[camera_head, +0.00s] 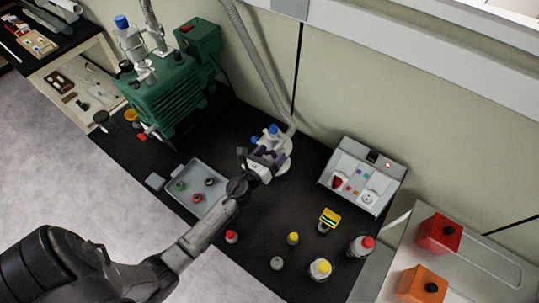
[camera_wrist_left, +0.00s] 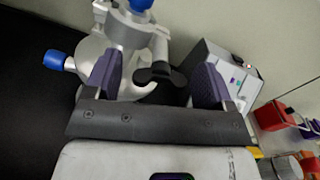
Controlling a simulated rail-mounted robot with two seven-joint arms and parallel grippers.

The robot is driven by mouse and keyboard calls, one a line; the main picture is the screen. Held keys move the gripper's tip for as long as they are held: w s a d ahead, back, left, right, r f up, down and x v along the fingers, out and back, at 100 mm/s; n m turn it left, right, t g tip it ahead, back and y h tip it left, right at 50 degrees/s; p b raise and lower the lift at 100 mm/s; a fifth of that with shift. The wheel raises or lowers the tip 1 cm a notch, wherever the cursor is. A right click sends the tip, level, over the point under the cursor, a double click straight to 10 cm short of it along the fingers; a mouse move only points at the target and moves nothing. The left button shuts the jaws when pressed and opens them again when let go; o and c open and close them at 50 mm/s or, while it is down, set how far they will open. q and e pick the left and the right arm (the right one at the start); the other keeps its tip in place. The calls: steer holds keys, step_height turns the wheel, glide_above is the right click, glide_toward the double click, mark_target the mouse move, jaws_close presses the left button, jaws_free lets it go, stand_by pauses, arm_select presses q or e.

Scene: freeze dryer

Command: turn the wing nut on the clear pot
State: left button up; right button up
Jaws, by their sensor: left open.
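The clear pot (camera_head: 284,163) stands on the black bench top near the wall, with blue-capped fittings on it. It also shows in the left wrist view (camera_wrist_left: 92,48), behind the left finger. My left gripper (camera_head: 265,157) is at the pot, partly covering it in the head view. In the left wrist view my left gripper (camera_wrist_left: 157,75) is open, with its two purple finger pads apart. The black wing nut (camera_wrist_left: 162,74) shows between the pads, with a visible gap to the right one. I cannot tell how deep it sits between them. My right gripper is not in view.
A green pump (camera_head: 172,98) stands at left, with a grey tray (camera_head: 213,171) in front. A grey control box (camera_head: 362,176) stands right of the pot. Several small capped bottles, including a yellow-capped one (camera_head: 320,268), stand at the front right. A grey hose rises behind the pot.

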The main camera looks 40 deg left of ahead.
arm_select(q)
steer(key=shift+s, duration=0.45)
steer(key=s+d+b, duration=0.1)
steer(key=s+b, duration=0.1)
steer(key=s, duration=1)
steer(key=shift+s+d+b, duration=0.3)
steer(key=shift+s, duration=0.1)
